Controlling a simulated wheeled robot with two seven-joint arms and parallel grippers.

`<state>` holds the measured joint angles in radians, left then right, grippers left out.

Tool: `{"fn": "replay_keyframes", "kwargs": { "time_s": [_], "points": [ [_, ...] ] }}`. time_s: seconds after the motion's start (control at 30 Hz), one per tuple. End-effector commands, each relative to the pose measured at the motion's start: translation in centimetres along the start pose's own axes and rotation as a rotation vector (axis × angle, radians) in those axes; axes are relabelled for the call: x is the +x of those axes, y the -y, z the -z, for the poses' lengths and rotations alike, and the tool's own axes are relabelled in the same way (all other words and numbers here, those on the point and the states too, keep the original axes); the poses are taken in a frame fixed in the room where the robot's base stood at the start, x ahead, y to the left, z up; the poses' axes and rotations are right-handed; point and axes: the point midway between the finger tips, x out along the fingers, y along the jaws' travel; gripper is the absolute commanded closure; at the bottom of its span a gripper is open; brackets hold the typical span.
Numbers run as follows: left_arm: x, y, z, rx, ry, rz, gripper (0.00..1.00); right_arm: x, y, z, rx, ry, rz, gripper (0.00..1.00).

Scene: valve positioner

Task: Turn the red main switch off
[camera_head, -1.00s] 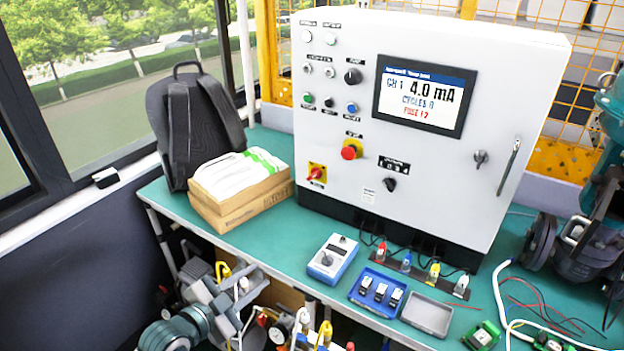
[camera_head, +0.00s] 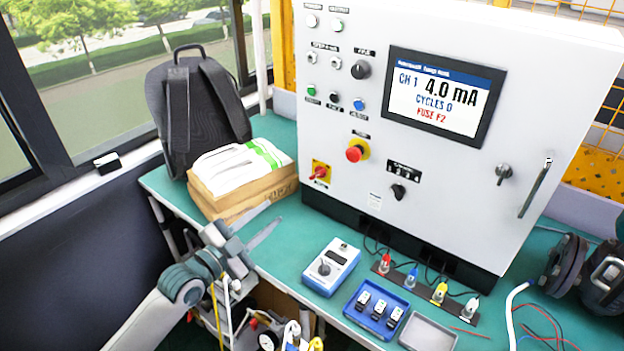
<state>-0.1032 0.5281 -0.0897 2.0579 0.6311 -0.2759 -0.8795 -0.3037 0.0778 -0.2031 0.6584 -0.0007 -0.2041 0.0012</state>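The red main switch (camera_head: 319,172) is a small red handle on a yellow plate, low on the left of the white control cabinet (camera_head: 450,180). Its handle looks tilted, pointing down to the left. My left gripper (camera_head: 273,212) is open and empty, with its two fingers apart and pointing up to the right. My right gripper is not in view.
A red emergency stop button (camera_head: 356,151) is just right of the switch. A cardboard box (camera_head: 240,200) with white cloth and a backpack (camera_head: 200,110) stand left of the cabinet. A blue-and-white meter (camera_head: 331,267), a blue tray (camera_head: 376,309) and coloured plugs (camera_head: 411,278) lie in front.

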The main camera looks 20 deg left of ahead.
Motion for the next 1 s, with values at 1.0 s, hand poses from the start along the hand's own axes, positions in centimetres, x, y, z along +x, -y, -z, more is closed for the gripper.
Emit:
{"fn": "replay_keyframes", "kwargs": {
  "time_s": [1.0],
  "points": [
    [11.7,0.2,0.2,-0.002,0.000,0.000,0.72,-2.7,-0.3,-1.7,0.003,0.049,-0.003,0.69]
  ]
}}
